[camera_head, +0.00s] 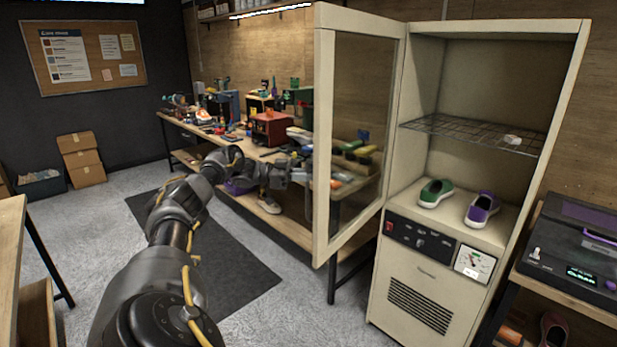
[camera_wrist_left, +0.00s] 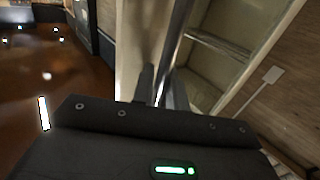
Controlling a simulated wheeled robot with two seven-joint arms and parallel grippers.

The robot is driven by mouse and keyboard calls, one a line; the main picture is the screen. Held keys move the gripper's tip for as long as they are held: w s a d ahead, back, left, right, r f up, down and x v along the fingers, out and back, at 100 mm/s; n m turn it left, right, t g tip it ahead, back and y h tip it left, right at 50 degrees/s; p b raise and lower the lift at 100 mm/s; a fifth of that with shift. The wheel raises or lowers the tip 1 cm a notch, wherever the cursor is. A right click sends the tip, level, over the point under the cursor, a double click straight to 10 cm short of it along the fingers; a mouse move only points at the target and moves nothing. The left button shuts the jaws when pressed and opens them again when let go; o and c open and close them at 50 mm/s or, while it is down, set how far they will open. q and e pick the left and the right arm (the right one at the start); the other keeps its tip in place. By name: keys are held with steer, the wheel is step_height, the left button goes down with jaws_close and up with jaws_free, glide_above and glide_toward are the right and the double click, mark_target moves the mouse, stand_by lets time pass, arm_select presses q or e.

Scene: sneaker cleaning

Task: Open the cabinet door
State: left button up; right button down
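The cream cabinet (camera_head: 425,285) stands on the right in the head view. Its framed glass door (camera_head: 322,130) is swung wide open to the left, and the shelves inside are exposed. My left arm reaches from the lower left to the door's outer side. My left gripper (camera_head: 305,174) is at the door's free edge, partly hidden by the frame. In the left wrist view, the fingers (camera_wrist_left: 162,88) stand on either side of a shiny metal bar (camera_wrist_left: 177,40), which looks like the door handle; they appear closed on it. My right gripper is not in view.
A green shoe (camera_head: 436,192) and a purple shoe (camera_head: 482,209) sit inside the cabinet below a wire shelf (camera_head: 470,133). A cluttered workbench (camera_head: 262,152) stands behind my left arm. A dark machine (camera_head: 575,250) is at the right. The floor mat (camera_head: 235,275) is clear.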

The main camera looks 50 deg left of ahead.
arm_select(q)
steer(key=shift+o, duration=1.2)
steer(key=shift+w+d, duration=0.1)
steer(key=b+v, duration=0.3)
steer(key=v, duration=0.7)
steer(key=shift+s+a, duration=0.25)
steer(key=shift+s, duration=0.05)
